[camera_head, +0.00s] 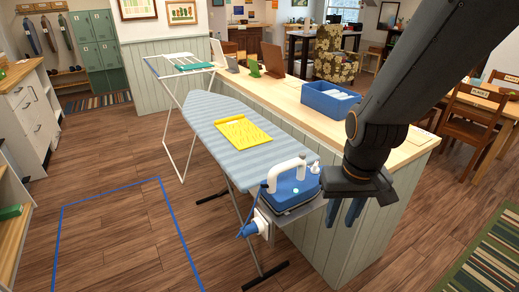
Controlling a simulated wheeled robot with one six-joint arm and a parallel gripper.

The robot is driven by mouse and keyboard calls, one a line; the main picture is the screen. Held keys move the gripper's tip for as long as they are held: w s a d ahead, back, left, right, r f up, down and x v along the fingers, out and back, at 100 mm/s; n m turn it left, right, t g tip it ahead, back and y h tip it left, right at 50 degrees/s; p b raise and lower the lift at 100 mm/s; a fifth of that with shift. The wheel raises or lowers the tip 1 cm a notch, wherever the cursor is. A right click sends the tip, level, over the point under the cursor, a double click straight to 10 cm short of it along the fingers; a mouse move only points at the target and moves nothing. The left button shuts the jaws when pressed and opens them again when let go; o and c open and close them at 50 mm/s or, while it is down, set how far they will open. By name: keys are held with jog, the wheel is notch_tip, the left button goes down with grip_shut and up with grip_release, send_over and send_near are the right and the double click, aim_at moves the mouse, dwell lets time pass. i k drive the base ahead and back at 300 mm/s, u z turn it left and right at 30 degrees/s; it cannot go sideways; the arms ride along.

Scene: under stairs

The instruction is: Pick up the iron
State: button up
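The iron (286,193) has a blue body and a white handle (286,170). It sits at the near end of the ironing board (228,140), on a grey rest. My gripper (343,213) is just to the right of the iron in the picture and points down. Its two blue fingers show a gap with nothing seen between them. The gripper appears apart from the iron, but the depth between them is hard to tell.
A yellow cloth (243,131) lies on the board. A wooden counter (285,89) with a blue bin (329,102) runs along the right. A white drying rack (178,122) stands behind. Blue tape (60,232) marks open floor at left.

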aim_at(287, 187)
jog(key=z, duration=2.15)
jog(key=k, duration=1.1)
jog(key=u, duration=1.9)
jog(key=i, duration=1)
